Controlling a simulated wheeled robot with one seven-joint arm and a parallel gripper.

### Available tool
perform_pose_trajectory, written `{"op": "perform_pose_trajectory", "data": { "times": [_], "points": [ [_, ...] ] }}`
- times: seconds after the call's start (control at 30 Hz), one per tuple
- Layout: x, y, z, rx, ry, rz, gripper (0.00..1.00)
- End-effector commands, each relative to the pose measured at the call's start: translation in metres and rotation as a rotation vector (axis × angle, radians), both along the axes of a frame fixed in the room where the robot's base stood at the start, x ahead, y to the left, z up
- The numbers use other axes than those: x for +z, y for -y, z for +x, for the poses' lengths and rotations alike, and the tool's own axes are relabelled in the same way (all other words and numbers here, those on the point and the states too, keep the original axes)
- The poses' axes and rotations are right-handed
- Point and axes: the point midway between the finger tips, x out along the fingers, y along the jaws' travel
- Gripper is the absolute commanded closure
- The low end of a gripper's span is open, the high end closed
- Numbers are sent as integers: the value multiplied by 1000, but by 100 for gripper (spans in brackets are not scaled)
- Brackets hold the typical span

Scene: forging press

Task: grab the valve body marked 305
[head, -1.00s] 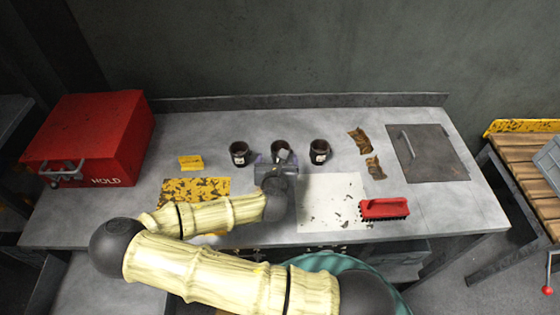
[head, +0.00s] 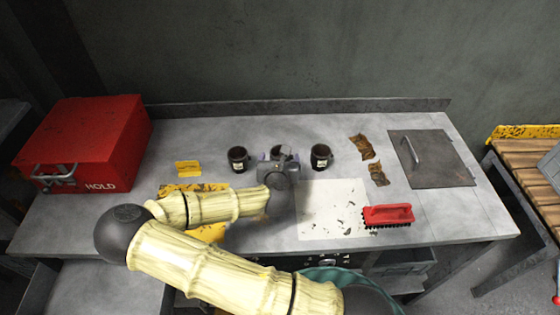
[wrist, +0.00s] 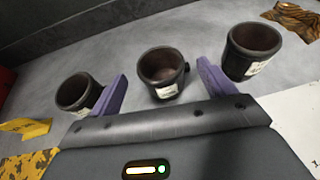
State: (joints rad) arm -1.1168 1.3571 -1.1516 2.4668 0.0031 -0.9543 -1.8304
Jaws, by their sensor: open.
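Three dark cup-like valve bodies stand upright in a row on the bench: left (head: 238,159), middle (head: 279,151) and right (head: 321,157). Each has a pale label, but the numbers are too small to read, so I cannot tell which is 305. The wrist view shows the left (wrist: 77,92), middle (wrist: 162,75) and right (wrist: 252,52) bodies. My gripper (head: 279,158) is open and empty, in front of the middle body and partly hiding it in the head view. Its purple fingers (wrist: 162,72) point to either side of the middle body.
A red HOLD box (head: 85,145) stands at the left. A yellow tag (head: 188,168) lies near the left body. A white sheet (head: 330,215), red brush (head: 388,215), brown scraps (head: 362,147) and a dark handled plate (head: 432,160) lie to the right.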

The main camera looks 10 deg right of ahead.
Motion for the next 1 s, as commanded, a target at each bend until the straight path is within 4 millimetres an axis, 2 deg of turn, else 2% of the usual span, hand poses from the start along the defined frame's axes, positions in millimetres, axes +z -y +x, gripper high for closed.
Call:
{"op": "perform_pose_trajectory", "data": {
  "times": [0.2, 0.3, 0.83, 0.87, 1.0],
  "points": [
    [-12, 9, 29, -1, -1, 1, 18],
    [-16, 11, 35, -1, -1, 1, 18],
    [-17, 11, 36, 0, 0, 1, 18],
    [-17, 11, 36, 0, 0, 1, 22],
    [-17, 11, 36, 0, 0, 1, 49]
  ]
}}
